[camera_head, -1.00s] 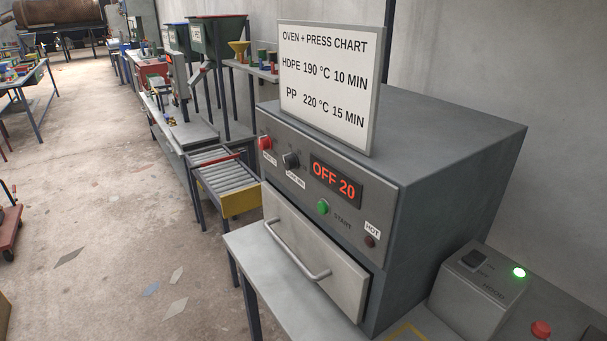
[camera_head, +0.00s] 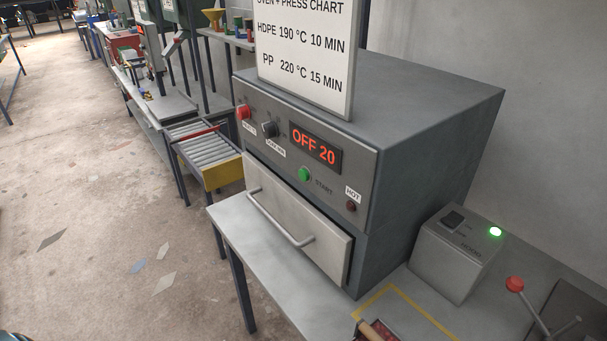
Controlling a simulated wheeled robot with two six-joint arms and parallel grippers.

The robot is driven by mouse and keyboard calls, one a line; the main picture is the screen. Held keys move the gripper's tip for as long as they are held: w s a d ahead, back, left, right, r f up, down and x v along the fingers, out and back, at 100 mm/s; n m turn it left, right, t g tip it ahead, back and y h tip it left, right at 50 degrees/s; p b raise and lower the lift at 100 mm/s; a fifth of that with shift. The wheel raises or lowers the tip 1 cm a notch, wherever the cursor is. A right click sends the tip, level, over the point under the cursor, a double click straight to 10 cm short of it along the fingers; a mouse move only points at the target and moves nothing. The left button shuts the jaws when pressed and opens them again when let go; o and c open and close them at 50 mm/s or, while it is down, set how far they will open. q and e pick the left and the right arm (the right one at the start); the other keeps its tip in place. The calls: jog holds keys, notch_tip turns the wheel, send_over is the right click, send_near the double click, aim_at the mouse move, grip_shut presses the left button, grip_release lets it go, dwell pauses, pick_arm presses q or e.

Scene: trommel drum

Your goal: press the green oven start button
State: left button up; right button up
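The green start button (camera_head: 305,174) is on the front panel of the grey oven (camera_head: 400,190), left of the START label and just below the red display (camera_head: 315,147), which reads "OFF 20". The oven stands on a grey bench (camera_head: 255,255), with its drawer-like door (camera_head: 300,222) and bar handle shut. A red button (camera_head: 243,112), a dark knob (camera_head: 269,129) and a dark HOT lamp (camera_head: 351,206) share the panel. Nothing covers the green button. Neither of my grippers shows in the view.
A chart board (camera_head: 305,60) stands on the oven. A grey box (camera_head: 455,250) with a lit green lamp is to its right, near a red-knobbed lever (camera_head: 515,284). A roller conveyor (camera_head: 208,158) stands left of the oven. The floor (camera_head: 90,230) at left is mostly open.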

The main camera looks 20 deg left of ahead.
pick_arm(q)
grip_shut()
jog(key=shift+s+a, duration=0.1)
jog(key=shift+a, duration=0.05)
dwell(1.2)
